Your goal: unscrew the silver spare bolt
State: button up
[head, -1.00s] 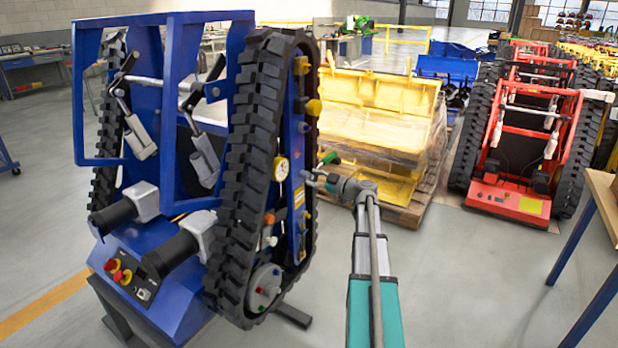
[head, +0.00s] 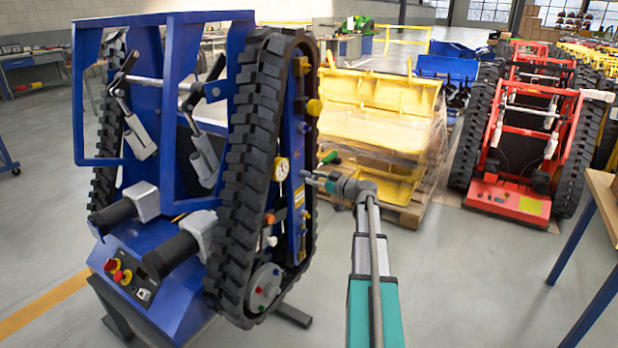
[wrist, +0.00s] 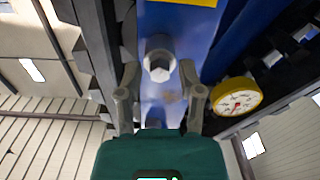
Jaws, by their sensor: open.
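The silver bolt (wrist: 159,62) shows in the wrist view, its hex head on the blue side panel (wrist: 182,22) of the tracked carrier. My gripper (wrist: 160,92) is open, with one finger on each side below the bolt head. The fingers look apart from the bolt, and nothing is between them. In the head view my gripper (head: 305,178) is beside the blue carrier's (head: 300,205) side panel, at the right track. The bolt is too small to make out there.
A yellow-rimmed dial gauge (wrist: 237,97) sits right of the bolt; it also shows in the head view (head: 282,168). The black track (head: 252,150) runs alongside the panel. Yellow panels (head: 380,110) on a pallet stand behind my arm. A red carrier (head: 520,150) stands at the right.

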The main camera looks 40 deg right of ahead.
jog(key=m, duration=0.3)
jog(key=shift+m, duration=1.8)
jog(key=shift+m, duration=0.7)
jog(key=m, duration=0.4)
jog(key=shift+m, duration=2.2)
grip_shut()
